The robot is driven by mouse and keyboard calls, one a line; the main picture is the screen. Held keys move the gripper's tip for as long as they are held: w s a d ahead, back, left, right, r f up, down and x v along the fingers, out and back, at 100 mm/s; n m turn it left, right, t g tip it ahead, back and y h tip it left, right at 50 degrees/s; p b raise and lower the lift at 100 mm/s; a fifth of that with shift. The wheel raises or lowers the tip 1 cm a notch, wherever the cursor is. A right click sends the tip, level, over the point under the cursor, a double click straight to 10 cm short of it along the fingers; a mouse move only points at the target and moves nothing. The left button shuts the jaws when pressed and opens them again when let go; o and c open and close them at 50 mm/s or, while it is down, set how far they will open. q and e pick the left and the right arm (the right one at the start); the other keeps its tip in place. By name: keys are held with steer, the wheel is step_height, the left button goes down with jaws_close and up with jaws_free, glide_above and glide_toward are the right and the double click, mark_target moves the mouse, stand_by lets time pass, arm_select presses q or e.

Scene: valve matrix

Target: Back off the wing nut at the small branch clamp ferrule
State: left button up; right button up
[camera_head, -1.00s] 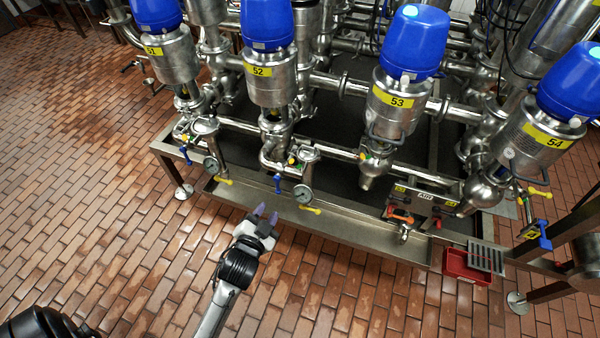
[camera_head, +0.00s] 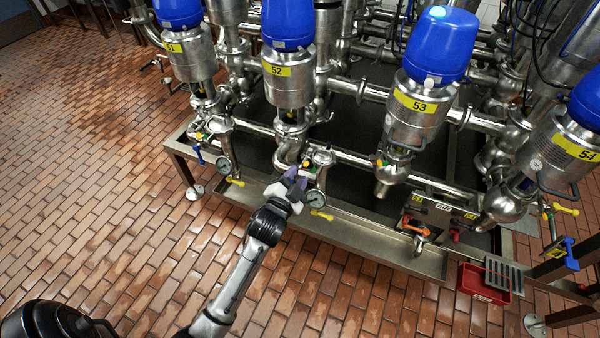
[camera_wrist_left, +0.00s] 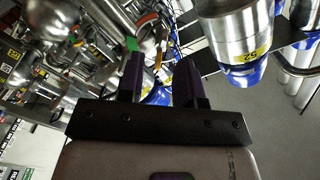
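My left gripper (camera_head: 296,182) is in front of the pipework below the valve marked 52 (camera_head: 288,78), just left of a round pressure gauge (camera_head: 315,198). In the left wrist view its two dark purple fingers (camera_wrist_left: 160,80) stand apart with a gap between them, and I see nothing gripped. A short steel branch (camera_head: 320,158) with a clamp-like fitting rises just beyond the fingertips. I cannot make out the wing nut or tell which fitting is the small clamp ferrule; the gripper covers part of this area. My right gripper is not in view.
A steel drip tray (camera_head: 370,241) runs along the front of the rack. Yellow handles (camera_head: 322,215) stick out beside the gauges. Valve 53 (camera_head: 415,105) stands to the right. A red bin (camera_head: 484,283) sits at the lower right. The tiled floor in front is clear.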

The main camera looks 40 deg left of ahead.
mark_target(304, 163)
arm_select(q)
steer(key=shift+x, duration=1.35)
jaws_close()
